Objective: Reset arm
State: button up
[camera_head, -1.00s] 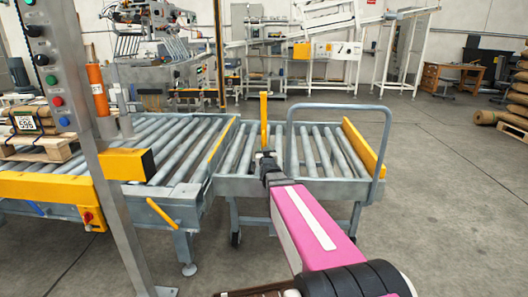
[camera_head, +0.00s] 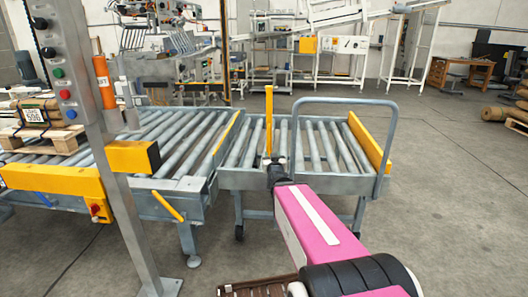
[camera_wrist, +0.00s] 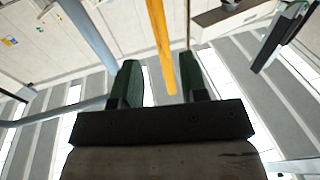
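My arm reaches forward from the bottom of the head view. My gripper (camera_head: 272,161) is small and dark there, in front of the roller cart (camera_head: 312,183), in line with a yellow post (camera_head: 269,115). In the wrist view my gripper (camera_wrist: 161,80) has two green fingers standing apart with a clear gap. The yellow post (camera_wrist: 160,40) shows between them with space on both sides. I see nothing held. How far the post is from the fingers I cannot tell.
A roller conveyor (camera_head: 185,198) adjoins the cart on the left. A control post (camera_head: 118,190) with buttons stands in the left foreground. The cart's tubular handle (camera_head: 341,101) rises at its right. Bare floor (camera_head: 455,210) lies to the right, with a loaded pallet (camera_head: 515,123) beyond.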

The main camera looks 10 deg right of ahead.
jog(key=s+a+f+g+y, duration=0.1)
jog(key=s+f+g, duration=0.2)
jog(key=f+g, duration=0.3)
jog(key=s+a+f+g+y, duration=0.1)
jog(key=s+a+f+g, duration=0.2)
jog(key=f, duration=0.6)
jog(key=s+f+g, duration=0.6)
jog(key=s+g, duration=0.3)
jog(key=s, duration=0.3)
jog(key=shift+s+d+f+n+g, duration=0.15)
jog(key=shift+s+d+n+g, duration=0.05)
jog(key=shift+s+n+g, duration=0.2)
